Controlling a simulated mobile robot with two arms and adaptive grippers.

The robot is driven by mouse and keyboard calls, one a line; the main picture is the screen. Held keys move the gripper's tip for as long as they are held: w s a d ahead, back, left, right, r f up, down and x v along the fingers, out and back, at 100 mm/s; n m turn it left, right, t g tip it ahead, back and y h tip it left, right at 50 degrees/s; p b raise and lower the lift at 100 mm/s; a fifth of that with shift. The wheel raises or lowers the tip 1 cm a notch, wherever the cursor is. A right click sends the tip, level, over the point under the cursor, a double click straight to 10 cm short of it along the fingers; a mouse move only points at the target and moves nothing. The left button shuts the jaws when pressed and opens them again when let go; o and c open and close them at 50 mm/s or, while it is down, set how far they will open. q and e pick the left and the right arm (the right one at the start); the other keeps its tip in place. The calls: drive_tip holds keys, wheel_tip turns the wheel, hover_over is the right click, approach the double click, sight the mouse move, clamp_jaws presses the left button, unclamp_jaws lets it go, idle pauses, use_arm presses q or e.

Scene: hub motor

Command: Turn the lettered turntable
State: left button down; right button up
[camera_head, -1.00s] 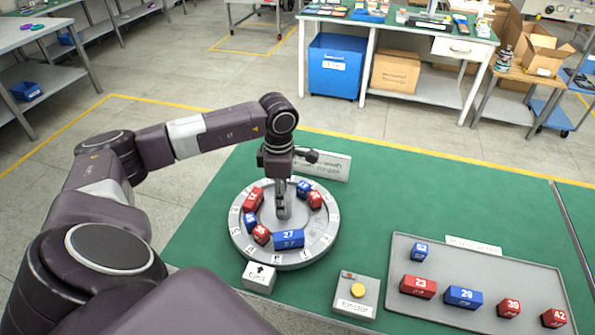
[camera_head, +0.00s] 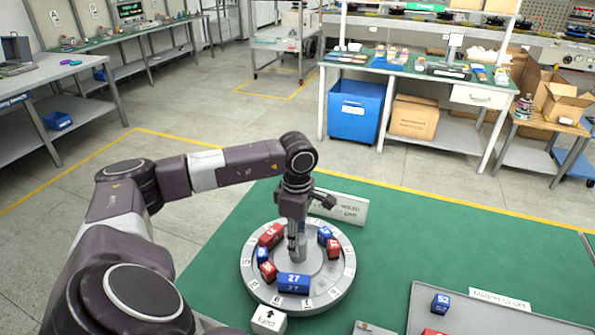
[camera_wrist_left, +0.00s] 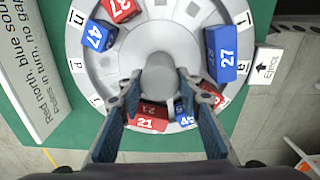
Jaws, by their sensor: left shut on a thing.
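The round grey turntable (camera_head: 341,277) has a lettered rim and carries several red and blue numbered blocks. The blue block 27 (camera_head: 293,283) sits on its near side; it also shows in the left wrist view (camera_wrist_left: 223,52). The red block 21 (camera_wrist_left: 145,122) is partly behind my fingers in that view. My left gripper (camera_head: 297,252) points down at the middle of the turntable. In the left wrist view its fingers (camera_wrist_left: 158,95) are on either side of the grey central knob (camera_wrist_left: 158,72) and closed on it. My right gripper is out of view.
An eject button box (camera_head: 269,319) stands just in front of the turntable. A sign (camera_head: 340,207) stands behind it. A grey tray (camera_head: 450,315) with blocks lies at the right. Green table is bare between tray and sign.

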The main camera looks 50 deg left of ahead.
use_arm(q)
drive_tip(key=c, duration=1.4)
unclamp_jaws()
drive_tip(key=shift+r, duration=0.1)
wheel_tip(320, 180, up, 12)
drive_tip(key=shift+f, duration=0.1)
